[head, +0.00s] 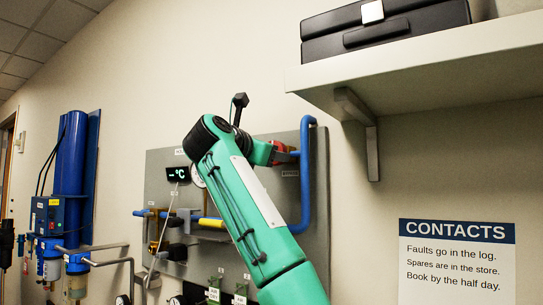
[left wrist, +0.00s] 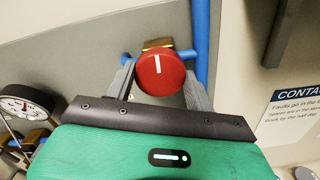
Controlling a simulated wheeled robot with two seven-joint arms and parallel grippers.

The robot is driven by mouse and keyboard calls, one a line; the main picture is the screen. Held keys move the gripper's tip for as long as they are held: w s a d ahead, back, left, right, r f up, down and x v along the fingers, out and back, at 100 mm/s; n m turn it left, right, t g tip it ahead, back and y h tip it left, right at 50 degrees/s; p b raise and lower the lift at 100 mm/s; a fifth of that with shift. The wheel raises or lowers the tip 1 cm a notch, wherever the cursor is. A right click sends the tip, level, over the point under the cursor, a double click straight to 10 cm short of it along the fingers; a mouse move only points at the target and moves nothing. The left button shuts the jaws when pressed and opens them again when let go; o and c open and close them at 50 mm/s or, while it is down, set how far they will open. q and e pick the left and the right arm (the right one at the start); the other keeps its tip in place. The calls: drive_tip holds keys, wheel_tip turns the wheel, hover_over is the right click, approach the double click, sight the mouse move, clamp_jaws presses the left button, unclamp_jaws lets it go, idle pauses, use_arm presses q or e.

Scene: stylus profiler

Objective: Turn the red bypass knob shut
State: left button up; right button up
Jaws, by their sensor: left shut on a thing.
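The red bypass knob (left wrist: 160,73) is a round red cap with a white line on its face. In the left wrist view the line stands nearly upright. A brass body (left wrist: 157,44) shows behind it, between blue pipe parts. My left gripper (left wrist: 161,78) has one grey finger on each side of the knob and is shut on it. In the head view my left gripper (head: 272,152) is at the panel's upper right, and only part of the red knob (head: 281,146) shows beside it. My right gripper is in neither view.
A blue pipe (head: 305,190) runs down the grey panel (head: 318,150) right of the knob. A gauge (left wrist: 24,103) is at left in the wrist view. A shelf (head: 420,62) with a black case (head: 385,32) juts out at upper right. Blue filter units (head: 72,155) hang at left.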

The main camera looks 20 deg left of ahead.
use_arm(q)
drive_tip(key=shift+f, duration=0.2)
drive_tip(key=o, duration=1.3)
drive_tip(key=shift+r, duration=0.1)
drive_tip(key=shift+s+a+b, duration=0.2)
drive_tip(key=shift+s+b, duration=0.3)
drive_tip(key=shift+s, duration=0.85)
drive_tip(key=shift+s+a+b, duration=0.15)
drive_tip(key=shift+s+b, duration=0.4)
drive_tip(key=shift+s, duration=0.8)
drive_tip(key=shift+s+a+b, duration=0.2)
drive_tip(key=shift+s+b, duration=0.3)
drive_tip(key=shift+s, duration=0.85)
